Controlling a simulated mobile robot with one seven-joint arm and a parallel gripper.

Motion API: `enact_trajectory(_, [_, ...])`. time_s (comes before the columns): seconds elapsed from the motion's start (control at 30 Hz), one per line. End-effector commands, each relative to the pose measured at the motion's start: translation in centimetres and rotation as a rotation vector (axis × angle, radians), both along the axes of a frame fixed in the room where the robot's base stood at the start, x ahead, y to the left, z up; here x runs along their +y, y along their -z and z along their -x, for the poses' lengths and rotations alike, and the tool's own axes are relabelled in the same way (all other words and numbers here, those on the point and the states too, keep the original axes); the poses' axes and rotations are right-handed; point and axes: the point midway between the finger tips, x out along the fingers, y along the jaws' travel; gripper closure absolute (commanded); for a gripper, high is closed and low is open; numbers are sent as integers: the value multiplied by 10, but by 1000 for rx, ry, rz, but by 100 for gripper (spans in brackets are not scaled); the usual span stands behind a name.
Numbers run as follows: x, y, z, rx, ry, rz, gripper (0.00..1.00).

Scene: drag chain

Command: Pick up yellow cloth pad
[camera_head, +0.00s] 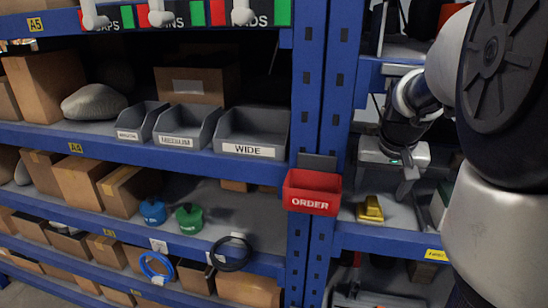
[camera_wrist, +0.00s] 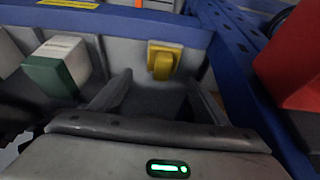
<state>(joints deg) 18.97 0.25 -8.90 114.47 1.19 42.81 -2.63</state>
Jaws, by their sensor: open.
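The yellow cloth pad (camera_head: 370,210) lies on the grey shelf at the right in the head view, just right of the red ORDER box. It looks like a folded yellow bundle. In the wrist view the yellow pad (camera_wrist: 163,62) sits near the shelf's blue edge, beyond my fingertips and roughly between them. My gripper (camera_head: 408,180) is above the shelf, to the right of the pad in the head view. In the wrist view my gripper (camera_wrist: 160,80) has its two fingers spread with nothing between them. No contact with the pad shows.
A green and white block (camera_wrist: 55,68) stands on the same shelf, left of the pad in the wrist view. The red ORDER box (camera_head: 312,191) hangs on the blue upright nearby. Blue shelf rails (camera_head: 390,243) border the shelf. Bare grey shelf lies around the pad.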

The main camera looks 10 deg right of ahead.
Motion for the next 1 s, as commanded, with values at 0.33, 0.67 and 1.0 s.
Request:
enact_trajectory(0.33, [-2,46,-14,3,-1,0,31])
enact_trajectory(0.67, [-4,55,-18,1,-1,2,31])
enact_trajectory(1.0, [-4,54,-18,0,-2,2,76])
